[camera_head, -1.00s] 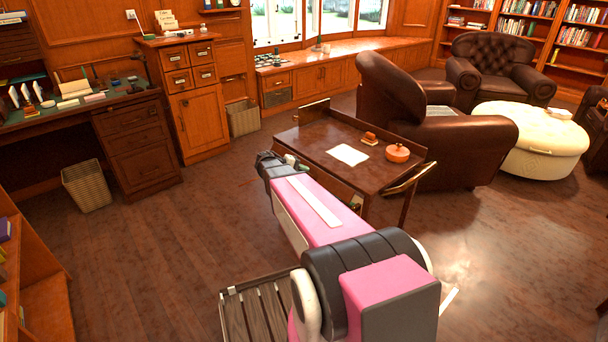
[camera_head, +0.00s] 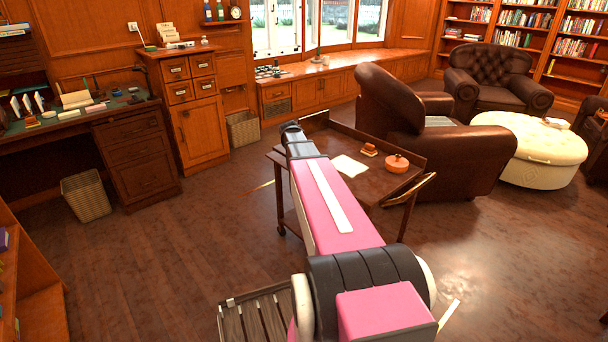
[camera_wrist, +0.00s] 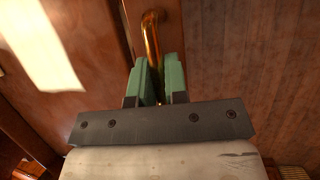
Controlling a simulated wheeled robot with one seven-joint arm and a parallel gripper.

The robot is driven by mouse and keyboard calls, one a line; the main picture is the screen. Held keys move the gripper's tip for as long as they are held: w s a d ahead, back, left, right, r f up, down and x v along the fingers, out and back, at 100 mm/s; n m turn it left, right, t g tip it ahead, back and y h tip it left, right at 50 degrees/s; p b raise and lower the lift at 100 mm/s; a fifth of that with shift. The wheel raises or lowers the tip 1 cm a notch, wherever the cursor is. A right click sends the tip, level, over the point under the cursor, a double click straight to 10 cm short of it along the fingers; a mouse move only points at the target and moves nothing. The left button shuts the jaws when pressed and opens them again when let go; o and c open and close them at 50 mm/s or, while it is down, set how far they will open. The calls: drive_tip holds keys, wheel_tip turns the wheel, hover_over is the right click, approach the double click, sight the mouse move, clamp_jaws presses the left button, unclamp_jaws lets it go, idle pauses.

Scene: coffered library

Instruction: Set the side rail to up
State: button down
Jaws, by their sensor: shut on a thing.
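The dark wooden cart (camera_head: 325,158) stands ahead in the head view, partly hidden by my arm. A raised wooden edge runs along its far side. A brass-coloured bar (camera_head: 410,190) shows at its right end, and a thin brass-coloured piece (camera_head: 262,186) juts out at its left. Which part is the side rail, I cannot tell surely. In the wrist view, my gripper (camera_wrist: 158,92) has its green fingers closed around a curved brass bar (camera_wrist: 151,38) beside dark wood. In the head view the fingers are hidden behind my arm.
On the cart lie a white paper (camera_head: 348,165), an orange lidded pot (camera_head: 396,164) and a small stacked item (camera_head: 369,150). A brown armchair (camera_head: 440,145) stands close behind its right side. A waste basket (camera_head: 86,196) is at left.

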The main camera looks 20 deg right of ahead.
drive_tip(key=shift+w+d+r+n+g+y, duration=0.15)
drive_tip(key=shift+w+d+r+g+y, duration=0.15)
drive_tip(key=shift+y, duration=0.3)
drive_tip(key=shift+w+d+r+n+g+y, duration=0.1)
drive_tip(key=shift+d+n+g+y, duration=0.1)
drive_tip(key=shift+d+y, duration=0.3)
drive_tip(key=shift+w+d+r+g+y, duration=0.15)
drive_tip(key=shift+d+g+y, duration=0.15)
drive_tip(key=shift+y, duration=0.35)
drive_tip(key=shift+s+d+r+g+y, duration=0.15)
drive_tip(key=shift+d+g+y, duration=0.1)
drive_tip(key=shift+y, duration=0.4)
drive_tip(key=shift+n, duration=0.25)
drive_tip(key=c, duration=1.1)
unclamp_jaws()
drive_tip(key=shift+c, duration=0.2)
drive_tip(key=shift+w+r, duration=0.1)
